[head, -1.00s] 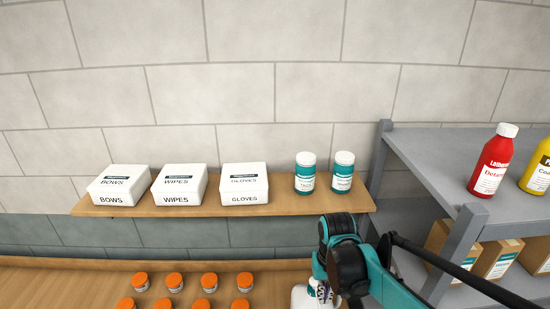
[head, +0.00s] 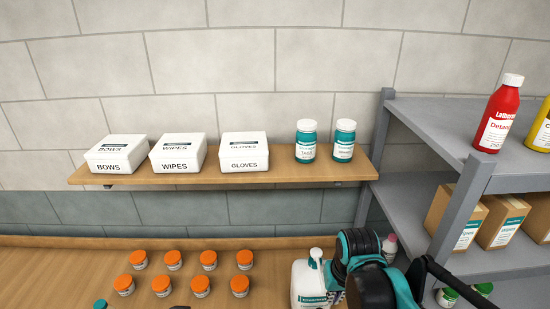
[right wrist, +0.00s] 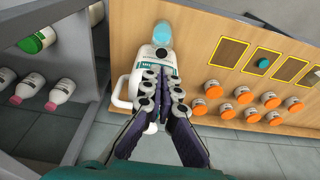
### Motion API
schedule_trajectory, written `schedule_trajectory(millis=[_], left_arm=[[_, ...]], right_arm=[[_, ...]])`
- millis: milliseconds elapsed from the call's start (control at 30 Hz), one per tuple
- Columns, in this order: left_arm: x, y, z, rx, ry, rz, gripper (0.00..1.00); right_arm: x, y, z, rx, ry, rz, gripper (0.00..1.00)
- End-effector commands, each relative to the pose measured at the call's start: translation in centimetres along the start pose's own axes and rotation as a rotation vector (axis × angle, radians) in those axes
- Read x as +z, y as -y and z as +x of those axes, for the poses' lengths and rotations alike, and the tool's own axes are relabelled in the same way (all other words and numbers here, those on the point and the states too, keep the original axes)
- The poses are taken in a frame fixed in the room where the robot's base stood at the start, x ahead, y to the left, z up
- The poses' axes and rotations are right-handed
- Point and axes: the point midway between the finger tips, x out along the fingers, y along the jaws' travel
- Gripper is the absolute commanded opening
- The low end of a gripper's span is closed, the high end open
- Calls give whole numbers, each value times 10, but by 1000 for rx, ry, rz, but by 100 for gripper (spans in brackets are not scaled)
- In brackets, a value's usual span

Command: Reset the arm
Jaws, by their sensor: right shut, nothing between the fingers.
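My right arm comes in at the lower right of the head view, and its dark and teal wrist (head: 358,250) hides the fingers there. In the right wrist view my right gripper (right wrist: 162,78) has its fingers together with nothing between them. A white jug (head: 308,283) with a teal label stands just left of the wrist in the head view. The jug (right wrist: 152,58) also shows directly beyond the fingertips in the right wrist view, partly covered by them; I cannot tell the exact gap. My left gripper is not in view.
A wooden wall shelf (head: 215,177) holds white boxes and two teal bottles. Orange-capped jars (head: 208,260) stand on the wooden counter (head: 60,265). A grey rack (head: 465,210) with bottles and cartons stands at the right, close to my right arm.

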Motion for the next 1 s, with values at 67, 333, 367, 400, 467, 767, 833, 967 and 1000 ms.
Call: schedule_trajectory(millis=[67, 333, 367, 400, 467, 767, 833, 967, 1000], left_arm=[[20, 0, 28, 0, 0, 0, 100], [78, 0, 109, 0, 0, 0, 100], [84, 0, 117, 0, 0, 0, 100], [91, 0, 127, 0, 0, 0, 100], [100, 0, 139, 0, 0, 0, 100], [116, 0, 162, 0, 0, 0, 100], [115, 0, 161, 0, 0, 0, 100], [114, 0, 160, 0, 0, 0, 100], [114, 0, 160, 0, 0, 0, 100]], right_arm=[[16, -4, 27, 0, -44, 4, 0], [69, -20, 110, 5, -254, 14, 0], [74, -22, 119, 6, -277, 15, 0], [81, -23, 130, 8, -306, 16, 0], [89, -26, 144, 11, -344, 18, 0], [105, -31, 172, 19, -436, 20, 0], [105, -31, 171, 20, -439, 20, 0], [104, -31, 169, 19, -438, 20, 0], [105, -31, 169, 19, -438, 20, 0]])
